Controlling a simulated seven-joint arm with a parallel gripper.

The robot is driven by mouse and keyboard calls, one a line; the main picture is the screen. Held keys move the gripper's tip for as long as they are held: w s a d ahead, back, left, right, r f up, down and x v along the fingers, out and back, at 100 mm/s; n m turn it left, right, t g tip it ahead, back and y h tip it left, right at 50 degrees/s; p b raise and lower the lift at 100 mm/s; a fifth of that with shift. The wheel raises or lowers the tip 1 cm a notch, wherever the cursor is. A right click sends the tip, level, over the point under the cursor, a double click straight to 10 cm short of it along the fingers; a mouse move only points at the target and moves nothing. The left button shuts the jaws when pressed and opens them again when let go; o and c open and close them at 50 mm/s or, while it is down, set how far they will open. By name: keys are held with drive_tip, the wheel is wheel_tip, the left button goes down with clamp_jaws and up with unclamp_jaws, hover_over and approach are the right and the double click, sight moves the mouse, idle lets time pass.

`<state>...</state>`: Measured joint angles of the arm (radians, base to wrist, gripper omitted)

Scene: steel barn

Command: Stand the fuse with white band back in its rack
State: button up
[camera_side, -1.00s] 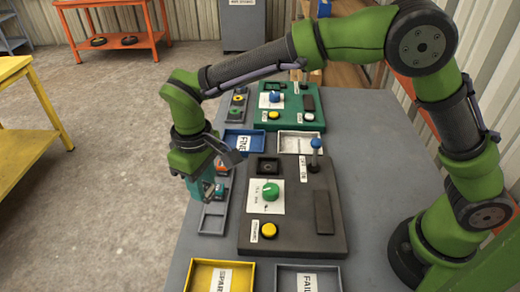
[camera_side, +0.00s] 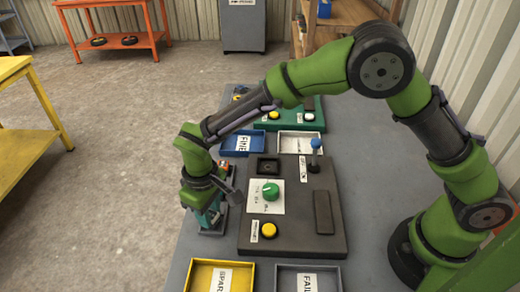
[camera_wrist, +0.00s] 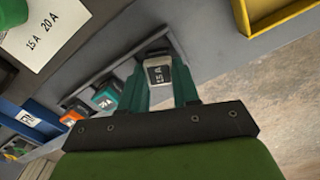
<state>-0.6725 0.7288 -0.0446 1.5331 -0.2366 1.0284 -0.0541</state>
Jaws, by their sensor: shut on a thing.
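The fuse with white band (camera_wrist: 158,74) is between the teal fingers of my gripper (camera_wrist: 162,88) in the wrist view, its pale "15 A" end toward the camera. My gripper is shut on it. In the side view my gripper (camera_side: 205,222) points down at the near end of the grey rack (camera_side: 212,231). The rack (camera_wrist: 128,70) also shows in the wrist view, running under the fingers. I cannot tell whether the fuse's foot is inside a slot. A teal fuse (camera_wrist: 107,97) and an orange fuse (camera_wrist: 71,118) stand farther along the rack.
The dark panel with a green knob (camera_side: 271,191) and yellow button (camera_side: 268,230) lies just right of the rack. A blue tray (camera_side: 243,142) is beyond it. A yellow tray (camera_side: 194,275) and a grey tray (camera_side: 334,284) are in front. The table's left edge is close.

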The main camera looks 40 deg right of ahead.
drive_tip(key=o, duration=1)
drive_tip(key=shift+f, duration=0.15)
wheel_tip(320, 180, up, 12)
drive_tip(key=d+r+m+t+y, duration=0.1)
drive_tip(key=d+r+m, duration=0.1)
drive_tip(key=d+r, duration=0.45)
drive_tip(key=s+d+r+m+t, duration=0.1)
drive_tip(key=s+d+m+t, duration=0.1)
drive_tip(key=s+d, duration=0.3)
drive_tip(key=s+d+r+m+t, duration=0.1)
drive_tip(key=s+d+m+t, duration=0.1)
drive_tip(key=s+d, duration=0.3)
drive_tip(key=s+d+r+m+t+y, duration=0.1)
drive_tip(key=s+d+r+m+t, duration=0.1)
drive_tip(key=s+d, duration=0.3)
drive_tip(key=shift+s+d+m, duration=0.15)
drive_tip(key=shift+d+m, duration=0.15)
drive_tip(key=shift+d, duration=1.85)
